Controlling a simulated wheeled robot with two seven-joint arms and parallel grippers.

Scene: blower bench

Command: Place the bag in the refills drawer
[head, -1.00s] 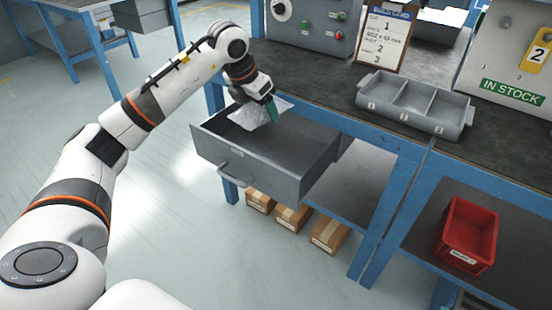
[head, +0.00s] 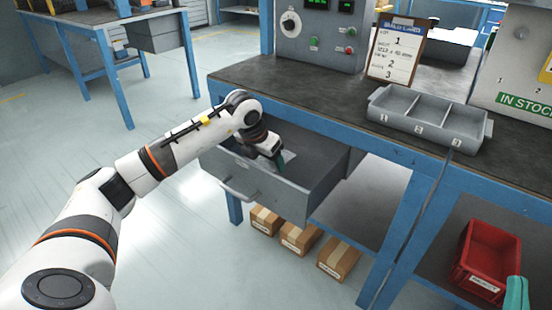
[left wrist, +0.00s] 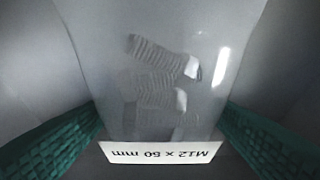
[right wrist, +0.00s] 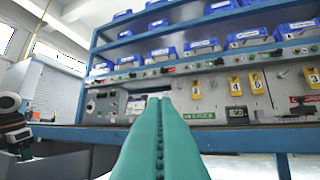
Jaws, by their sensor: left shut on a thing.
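The clear bag (left wrist: 165,60) holds several dark threaded bolts and has a white label (left wrist: 160,152) reading M12 x 50 mm. My left gripper (head: 281,162) is shut on the bag, with its green pads on both sides of it in the left wrist view. That gripper reaches down inside the open grey drawer (head: 262,192) under the bench. The bag is hard to make out in the head view. My right gripper's green fingertip (head: 516,292) shows at the lower right, apart from the drawer. Its fingers meet and look empty in the right wrist view (right wrist: 160,105).
The bench top (head: 320,90) carries a grey three-part tray (head: 432,118) and a build card (head: 398,50). A red bin (head: 487,262) stands on the lower right shelf. Cardboard boxes (head: 298,238) sit below the drawer.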

